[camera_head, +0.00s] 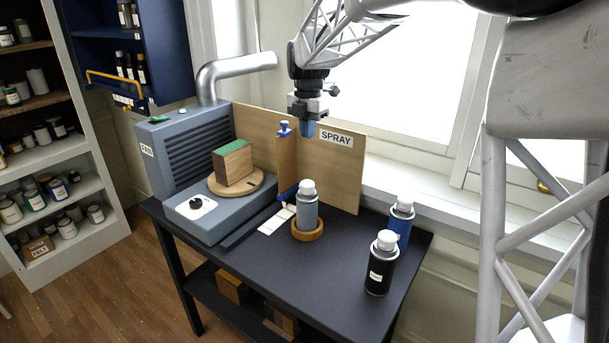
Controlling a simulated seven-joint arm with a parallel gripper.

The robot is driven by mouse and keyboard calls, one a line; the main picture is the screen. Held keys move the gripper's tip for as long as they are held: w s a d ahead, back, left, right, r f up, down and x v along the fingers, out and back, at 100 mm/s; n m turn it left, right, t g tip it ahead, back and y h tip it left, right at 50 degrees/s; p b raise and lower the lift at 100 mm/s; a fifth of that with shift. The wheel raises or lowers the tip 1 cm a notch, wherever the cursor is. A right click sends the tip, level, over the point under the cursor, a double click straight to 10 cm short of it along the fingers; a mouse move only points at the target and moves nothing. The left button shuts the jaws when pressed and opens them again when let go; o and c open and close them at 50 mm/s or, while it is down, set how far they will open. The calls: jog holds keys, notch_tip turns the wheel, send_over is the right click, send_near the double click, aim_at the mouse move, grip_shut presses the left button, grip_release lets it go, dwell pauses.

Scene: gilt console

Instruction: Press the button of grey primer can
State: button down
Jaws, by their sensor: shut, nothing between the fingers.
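The grey primer can (307,212) stands upright in a round wooden ring holder (308,234) on the dark table. Its white cap with the button (307,187) faces up and is uncovered. My gripper (309,136) hangs pointing down above the can, with a clear gap between the blue fingertips and the white cap. The fingers are shut and hold nothing. In this view the fingertips overlap the wooden board behind them.
A blue can (401,228) and a black can (380,270) stand at the right of the table (330,276). A wooden board with a SPRAY sign (337,138) stands behind. A grey fan unit (160,150) and a wooden block on a turntable (236,186) are at left.

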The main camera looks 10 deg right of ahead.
aim_at(308, 183)
jog(key=shift+f, duration=0.15)
notch_tip(308, 183, down, 14)
jog(key=shift+r, duration=0.15)
dwell(0.8)
jog(key=shift+s+f, duration=0.2)
jog(key=shift+f, duration=1.25)
notch_tip(308, 183, up, 16)
jog(key=shift+w, duration=0.3)
dwell(0.8)
jog(key=shift+r, duration=0.1)
